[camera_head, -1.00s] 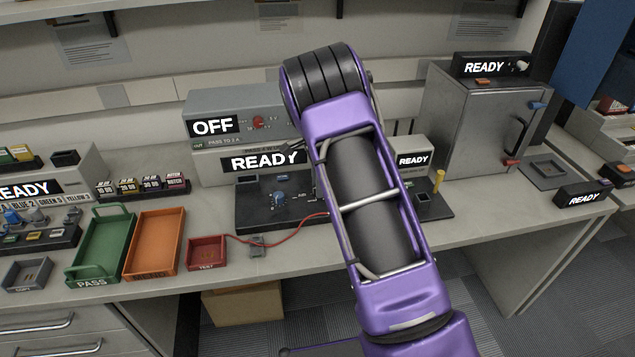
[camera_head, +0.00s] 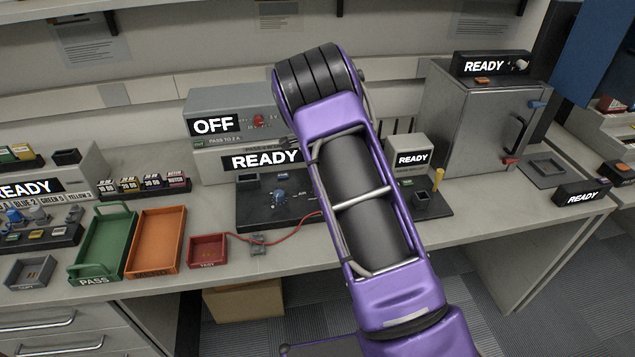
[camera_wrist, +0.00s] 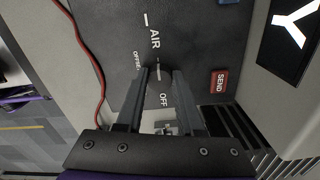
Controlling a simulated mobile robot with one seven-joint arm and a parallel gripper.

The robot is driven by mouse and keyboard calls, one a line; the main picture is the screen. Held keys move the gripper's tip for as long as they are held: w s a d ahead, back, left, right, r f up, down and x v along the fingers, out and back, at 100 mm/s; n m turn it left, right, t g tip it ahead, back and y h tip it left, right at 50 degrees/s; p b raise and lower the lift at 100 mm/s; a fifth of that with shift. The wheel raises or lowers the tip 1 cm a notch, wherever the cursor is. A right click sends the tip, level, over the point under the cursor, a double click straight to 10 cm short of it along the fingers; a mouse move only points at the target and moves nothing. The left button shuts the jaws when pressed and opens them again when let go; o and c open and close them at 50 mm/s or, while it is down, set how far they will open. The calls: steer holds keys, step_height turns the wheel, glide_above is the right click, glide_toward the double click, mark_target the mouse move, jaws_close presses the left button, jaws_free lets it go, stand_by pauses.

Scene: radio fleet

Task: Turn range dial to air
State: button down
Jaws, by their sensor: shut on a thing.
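In the wrist view, the range dial (camera_wrist: 158,86) is a dark knob on a black panel (camera_wrist: 185,28), between the white words AIR and OFF. My gripper (camera_wrist: 158,73) is shut on the dial, one finger on each side. A short pale mark shows by the fingertips on the AIR side; I cannot tell exactly where the dial points. In the head view my purple arm covers the gripper and the dial.
A red SEND button (camera_wrist: 219,81) is right of the fingers, and a red cord (camera_wrist: 90,50) runs along the left. In the head view, a blue knob (camera_head: 278,196) is left of my arm. READY displays (camera_head: 265,160) stand behind. Trays (camera_head: 155,242) fill the left bench.

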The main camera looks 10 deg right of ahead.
steer(key=c, duration=0.5)
jaws_free()
step_height(320, 180, up, 18)
steer(key=shift+f+p, duration=0.25)
steer(key=shift+p, duration=0.2)
steer(key=shift+r, duration=0.1)
